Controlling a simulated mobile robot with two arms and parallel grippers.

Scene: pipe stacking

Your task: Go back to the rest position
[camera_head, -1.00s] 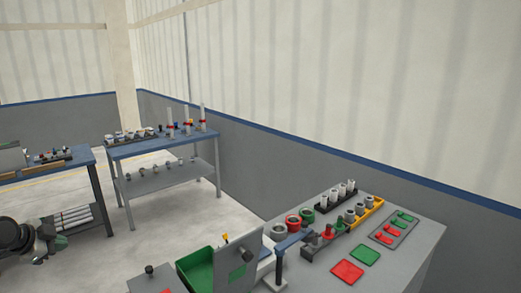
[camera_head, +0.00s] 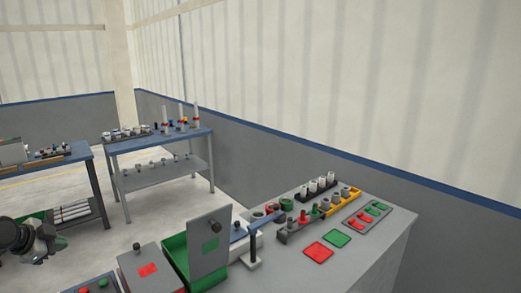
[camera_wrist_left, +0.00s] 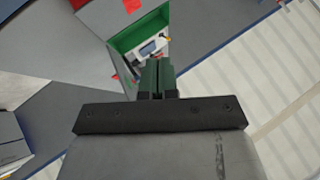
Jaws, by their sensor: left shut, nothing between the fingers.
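My left gripper (camera_head: 58,243) is at the far left of the head view, over the floor and clear of the benches. In the left wrist view its green fingers (camera_wrist_left: 157,75) are together with nothing between them. A green bin (camera_wrist_left: 123,41) shows beyond the fingertips, apart from them. My right gripper is not in view. The near grey workbench (camera_head: 370,250) holds several short pipe pieces (camera_head: 322,184) in a rack and a few red and green rings.
The near bench also carries a green bin (camera_head: 178,262), an upright grey panel (camera_head: 208,255), a blue-topped post (camera_head: 252,245), and red (camera_head: 318,252) and green (camera_head: 337,239) squares. A blue-topped table (camera_head: 160,143) stands by the wall. Open floor (camera_head: 140,222) lies between.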

